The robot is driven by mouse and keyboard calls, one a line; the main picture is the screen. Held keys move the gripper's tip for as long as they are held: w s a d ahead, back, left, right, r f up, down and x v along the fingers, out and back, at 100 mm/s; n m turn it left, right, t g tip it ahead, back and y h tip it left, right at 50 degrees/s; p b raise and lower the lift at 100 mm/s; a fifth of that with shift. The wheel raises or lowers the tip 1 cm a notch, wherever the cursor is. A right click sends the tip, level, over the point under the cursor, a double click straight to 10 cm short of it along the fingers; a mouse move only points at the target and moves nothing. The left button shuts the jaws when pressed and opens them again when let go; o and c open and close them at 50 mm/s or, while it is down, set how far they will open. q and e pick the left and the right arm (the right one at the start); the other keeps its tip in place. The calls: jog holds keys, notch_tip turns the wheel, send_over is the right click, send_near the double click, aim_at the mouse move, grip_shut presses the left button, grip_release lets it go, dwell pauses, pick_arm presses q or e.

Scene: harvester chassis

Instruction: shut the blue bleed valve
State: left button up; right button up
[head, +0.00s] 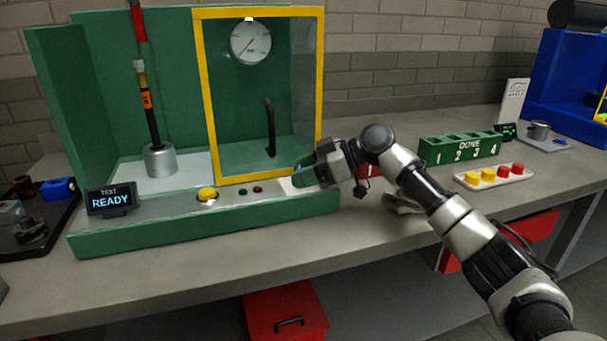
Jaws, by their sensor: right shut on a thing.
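My right gripper (303,178) comes in from the right and is at the right front corner of the green test stand (200,232). It is shut on the blue bleed valve, of which only a small bluish bit (297,168) shows at the fingertips. The fingers hide the rest, so I cannot tell how the valve's handle is turned. My left gripper is not in view.
The yellow-framed clear door (200,95) with a black handle stands just left of my gripper, before a gauge (250,43). The display (111,199) reads TEST READY. A yellow button (207,193) is on the front ledge. A green numbered rack (460,148) stands to the right.

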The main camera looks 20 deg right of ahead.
jog(key=shift+r+n+g, duration=0.1)
jog(key=shift+n+g, duration=0.3)
jog(key=o, duration=0.9)
dwell(0.4)
